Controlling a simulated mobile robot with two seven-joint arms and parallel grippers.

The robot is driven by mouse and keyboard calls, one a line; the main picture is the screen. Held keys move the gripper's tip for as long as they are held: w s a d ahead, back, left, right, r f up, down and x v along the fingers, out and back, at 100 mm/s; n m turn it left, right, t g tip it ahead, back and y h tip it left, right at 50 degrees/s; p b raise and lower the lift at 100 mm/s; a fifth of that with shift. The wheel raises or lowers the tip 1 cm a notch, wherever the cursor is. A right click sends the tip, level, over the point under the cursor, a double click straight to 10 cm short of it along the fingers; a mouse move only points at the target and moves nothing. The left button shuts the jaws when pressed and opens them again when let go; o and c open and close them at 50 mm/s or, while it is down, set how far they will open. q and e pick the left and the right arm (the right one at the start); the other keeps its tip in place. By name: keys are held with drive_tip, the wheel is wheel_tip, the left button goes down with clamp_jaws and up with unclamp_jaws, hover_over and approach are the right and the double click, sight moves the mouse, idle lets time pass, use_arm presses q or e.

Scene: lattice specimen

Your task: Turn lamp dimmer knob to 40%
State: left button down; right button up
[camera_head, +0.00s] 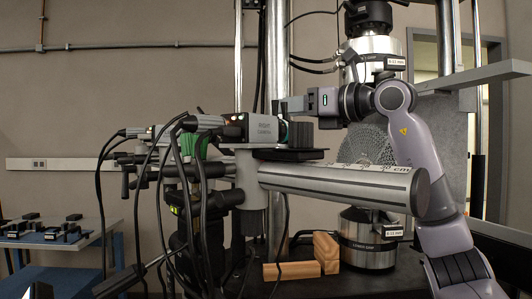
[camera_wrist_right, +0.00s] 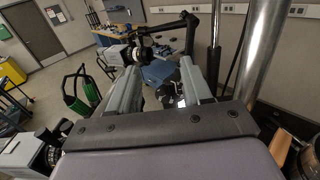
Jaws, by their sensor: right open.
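My right gripper (camera_head: 290,105) reaches in from the right in the head view, level with the camera unit on the crossbar. In the right wrist view, my right gripper (camera_wrist_right: 162,66) shows its two grey fingers spread apart with nothing held between them. A camera-like box (camera_head: 264,128) with a small orange light sits just beside and below the fingers in the head view. A dark ribbed block (camera_head: 300,136) stands to the right of that box, below my gripper. I cannot pick out the lamp dimmer knob or its setting for certain. My left gripper is not in view.
A thick grey bar with a centimetre scale (camera_head: 340,185) crosses below my right arm. Many black cables hang at the left. A round speckled specimen (camera_head: 368,148) stands between the upper and lower grips (camera_head: 368,238). Wooden blocks (camera_head: 292,270) lie below. A blue table (camera_head: 62,240) stands left.

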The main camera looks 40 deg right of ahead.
wheel_tip(320, 180, down, 5)
drive_tip(key=b, duration=0.3)
drive_tip(key=w, duration=0.4)
drive_tip(key=w+p, duration=0.1)
drive_tip(key=w, duration=0.1)
drive_tip(key=shift+w+a+f, duration=0.1)
drive_tip(key=shift+w+a, duration=0.15)
drive_tip(key=shift+w, duration=0.55)
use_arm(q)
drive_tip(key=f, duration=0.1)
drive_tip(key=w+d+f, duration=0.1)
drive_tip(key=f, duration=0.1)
use_arm(e)
clamp_jaws()
